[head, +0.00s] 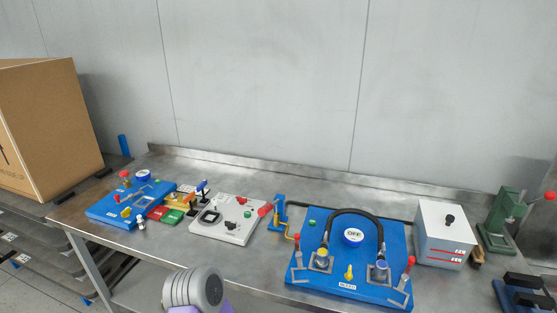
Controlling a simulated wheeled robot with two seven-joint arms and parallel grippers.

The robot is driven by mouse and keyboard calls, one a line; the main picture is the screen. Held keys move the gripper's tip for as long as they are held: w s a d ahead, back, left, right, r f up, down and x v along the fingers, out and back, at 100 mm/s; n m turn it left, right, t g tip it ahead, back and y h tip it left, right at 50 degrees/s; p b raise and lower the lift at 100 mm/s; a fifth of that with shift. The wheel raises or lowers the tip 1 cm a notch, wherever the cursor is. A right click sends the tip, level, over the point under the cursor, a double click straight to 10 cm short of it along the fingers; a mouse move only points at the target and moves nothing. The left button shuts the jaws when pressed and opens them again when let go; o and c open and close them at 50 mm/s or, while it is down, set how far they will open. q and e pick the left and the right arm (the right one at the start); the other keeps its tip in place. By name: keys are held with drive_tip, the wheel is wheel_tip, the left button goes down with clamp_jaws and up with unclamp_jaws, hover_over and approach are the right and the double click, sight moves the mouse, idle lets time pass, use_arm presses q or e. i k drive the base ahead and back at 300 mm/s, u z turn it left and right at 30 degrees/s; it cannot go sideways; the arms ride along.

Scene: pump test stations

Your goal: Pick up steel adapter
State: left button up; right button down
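A small silvery metal piece (141,223) stands on the steel bench near its front edge, just right of the left blue station. It may be the steel adapter, but it is too small to be sure. Other metal fittings sit on the right blue station (322,257). A grey ribbed round part with purple below it, at the bottom centre, looks like a link of my own arm. No gripper fingers show, and I see nothing held.
The left blue station (130,203), red and green blocks, a white control panel (228,218), a white box (444,234) and a green press (499,222) stand on the bench (243,272). A cardboard box (50,127) is at left. Bare bench lies before the panel.

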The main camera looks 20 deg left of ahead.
sight(140, 222)
drive_tip(key=u, duration=2.8)
drive_tip(key=i, duration=2.3)
drive_tip(key=z, duration=3.2)
